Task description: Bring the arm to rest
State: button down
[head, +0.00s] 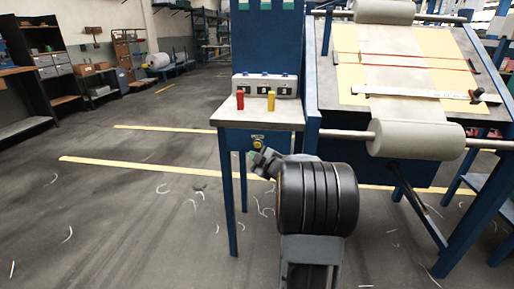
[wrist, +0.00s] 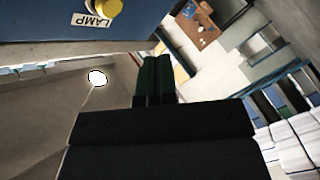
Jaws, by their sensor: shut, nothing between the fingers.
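My gripper (head: 253,156) shows in the head view just below the small side table's front panel, close to a yellow knob (head: 258,143). My black-banded arm is folded in front of the table leg, and partly hides the gripper's body. In the wrist view the two dark green fingers (wrist: 152,80) lie side by side, shut with nothing between them. There the yellow knob (wrist: 108,7) sits on a blue panel beside a label reading LAMP (wrist: 91,20), apart from the fingers.
The blue loom frame (head: 455,225) with large pale rolls (head: 417,138) stands at the right. The floor (head: 130,215) at the left is open, with yellow lines and thread scraps.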

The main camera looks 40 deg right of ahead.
dwell(0.4)
jog(key=s+a+r+m+g+h+p, duration=0.1)
jog(key=a+r+m+g+h+p, duration=0.2)
jog(key=r+p, duration=0.4)
jog(key=s+a+r+m+g+h+p, duration=0.1)
jog(key=s+a+r+m+p, duration=0.2)
jog(key=r+p, duration=0.35)
jog(key=s+a+r+m+g+y+p, duration=0.1)
jog(key=s+a+r+m+g+p, duration=0.1)
jog(key=s+a+r+g+p, duration=0.2)
jog(key=s+a+r+m+g+y+p, duration=0.2)
jog(key=s+a+r+g+p, duration=0.2)
jog(key=s+a+p, duration=0.7)
jog(key=s+a+g, duration=0.1)
jog(key=s+a, duration=0.3)
jog(key=shift+a+g+y, duration=0.25)
jog(key=shift+g+y, duration=0.05)
jog(key=shift+d, duration=0.15)
